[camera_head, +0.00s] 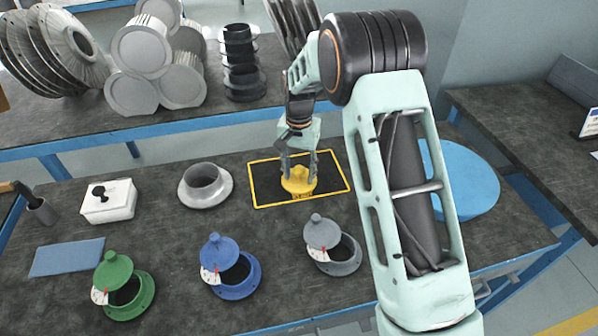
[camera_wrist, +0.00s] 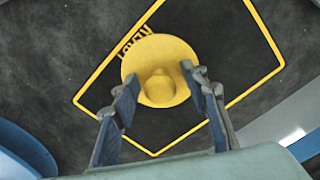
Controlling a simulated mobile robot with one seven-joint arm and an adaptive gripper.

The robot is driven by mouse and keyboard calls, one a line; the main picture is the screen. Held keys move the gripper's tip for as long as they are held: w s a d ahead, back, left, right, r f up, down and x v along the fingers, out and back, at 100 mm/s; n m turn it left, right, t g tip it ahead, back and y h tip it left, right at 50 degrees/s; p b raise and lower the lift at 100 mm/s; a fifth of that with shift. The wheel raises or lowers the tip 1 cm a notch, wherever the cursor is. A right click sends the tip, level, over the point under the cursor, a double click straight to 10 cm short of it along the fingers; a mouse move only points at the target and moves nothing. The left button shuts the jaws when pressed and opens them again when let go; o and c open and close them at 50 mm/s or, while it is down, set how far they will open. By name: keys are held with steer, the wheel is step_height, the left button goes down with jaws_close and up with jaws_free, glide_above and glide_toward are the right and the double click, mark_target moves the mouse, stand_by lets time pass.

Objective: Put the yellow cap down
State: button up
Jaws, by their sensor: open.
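The yellow cap (camera_head: 298,182) rests inside the yellow-bordered black rectangle (camera_head: 264,184) marked on the bench. In the wrist view the cap (camera_wrist: 160,64) is a round yellow disc with a raised knob in its middle. My gripper (camera_head: 298,172) is right over the cap, its fingers pointing down on either side of it. In the wrist view the fingers of my gripper (camera_wrist: 161,88) are spread apart, with a gap between them and the knob. The lettering in the marked area is partly covered by the cap.
Green (camera_head: 122,287), blue (camera_head: 233,268) and grey (camera_head: 333,246) flanged housings with tilted lids stand along the front. A grey metal flange (camera_head: 205,186) is left of the marked area, and a blue disc (camera_head: 458,182) is to the right behind my arm. A white box (camera_head: 108,202) stands further left.

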mark_target(299, 169)
step_height(299, 169, up, 13)
steer(key=p, duration=0.1)
steer(key=shift+f, duration=0.15)
steer(key=shift+s, duration=0.1)
stand_by(0.6)
